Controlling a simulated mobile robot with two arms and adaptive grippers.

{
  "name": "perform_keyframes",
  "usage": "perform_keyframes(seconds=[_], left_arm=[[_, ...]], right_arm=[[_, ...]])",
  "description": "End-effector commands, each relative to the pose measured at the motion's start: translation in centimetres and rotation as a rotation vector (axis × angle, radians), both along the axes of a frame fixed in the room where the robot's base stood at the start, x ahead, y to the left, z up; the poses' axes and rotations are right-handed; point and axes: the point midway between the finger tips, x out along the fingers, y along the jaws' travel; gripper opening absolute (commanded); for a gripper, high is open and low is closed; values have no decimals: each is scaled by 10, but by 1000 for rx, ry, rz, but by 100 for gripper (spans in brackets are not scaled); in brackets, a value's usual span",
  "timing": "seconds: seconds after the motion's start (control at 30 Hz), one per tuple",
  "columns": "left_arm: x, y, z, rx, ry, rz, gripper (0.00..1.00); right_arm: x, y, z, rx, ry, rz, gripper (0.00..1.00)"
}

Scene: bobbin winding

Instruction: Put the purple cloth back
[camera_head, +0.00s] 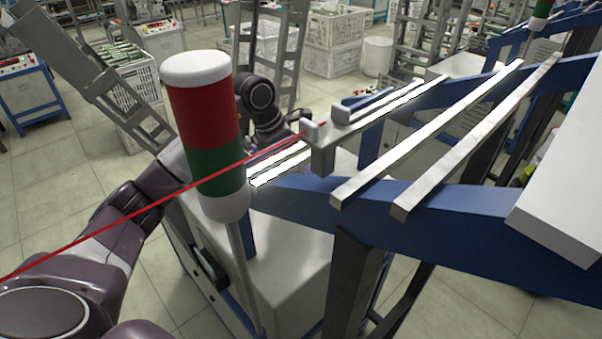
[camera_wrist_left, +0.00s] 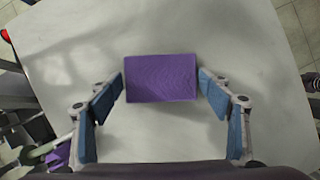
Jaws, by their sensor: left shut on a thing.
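The purple cloth (camera_wrist_left: 161,78) shows in the left wrist view as a flat rectangular piece between the fingers of my left gripper (camera_wrist_left: 161,88). The blue finger pads stand at its left and right edges, and the gripper is shut on it. A pale, smooth surface (camera_wrist_left: 165,28) is behind the cloth; I cannot tell whether the cloth touches it. In the head view my left arm reaches from the lower left behind the signal lamp, and its gripper is hidden behind the frame. My right gripper is in neither view.
A red, green and white signal lamp (camera_head: 205,130) stands close in front of my left arm. Blue beams (camera_head: 440,203) with metal rails (camera_head: 430,132) cross the right side. A thin red line (camera_head: 130,215) runs across the head view. White crates (camera_head: 333,42) stand behind.

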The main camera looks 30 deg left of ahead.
Motion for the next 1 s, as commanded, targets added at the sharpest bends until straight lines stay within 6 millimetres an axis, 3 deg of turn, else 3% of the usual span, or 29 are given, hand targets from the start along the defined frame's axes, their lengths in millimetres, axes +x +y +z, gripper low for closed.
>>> perform_keyframes(seconds=[0.03,0.07,0.2,0.63,1.0], left_arm=[[0,0,-3,1,1,0,49],[0,0,-3,1,1,0,73],[0,0,-2,1,1,0,88],[-1,2,7,1,-3,1,89],[-23,22,76,2,-5,2,89]], right_arm=[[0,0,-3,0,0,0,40],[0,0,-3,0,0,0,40],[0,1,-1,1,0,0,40],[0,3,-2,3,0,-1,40],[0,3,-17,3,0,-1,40]])
